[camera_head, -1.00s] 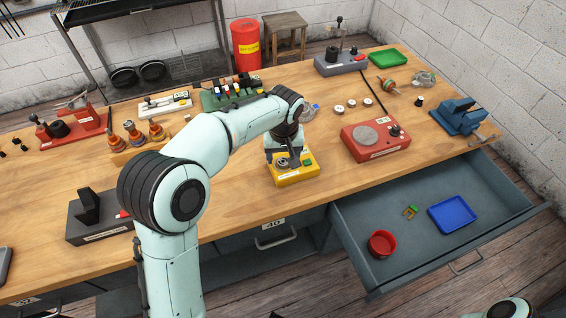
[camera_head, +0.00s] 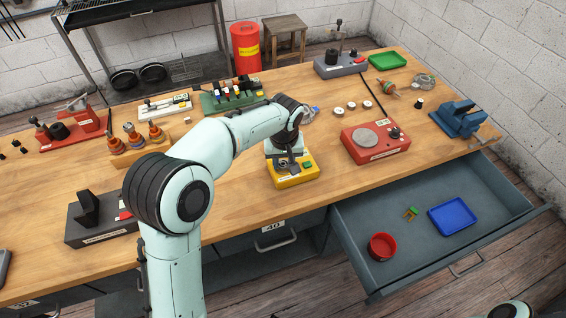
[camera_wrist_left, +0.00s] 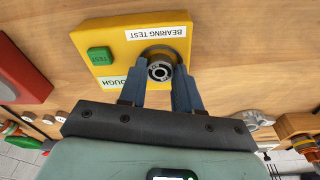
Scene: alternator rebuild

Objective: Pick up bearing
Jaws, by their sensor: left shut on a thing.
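The bearing (camera_wrist_left: 160,70), a small metal ring with a dark centre, sits between the two blue-grey fingers of my left gripper (camera_wrist_left: 160,76) in the left wrist view. The gripper is shut on it. Behind it is the yellow bearing test box (camera_wrist_left: 112,43), with a green TEST button (camera_wrist_left: 100,55) and a dark round seat partly hidden by the bearing. I cannot tell whether the bearing is clear of the seat. In the head view my left gripper (camera_head: 287,163) is low over the yellow box (camera_head: 296,178), and the bearing is hard to make out.
A red tester (camera_head: 376,141) stands to the right of the yellow box. A green rack (camera_head: 232,97) is behind to the left. The open drawer (camera_head: 400,270) below holds a red bowl (camera_head: 382,246) and blue tray (camera_head: 452,216). Bench in front of the box is clear.

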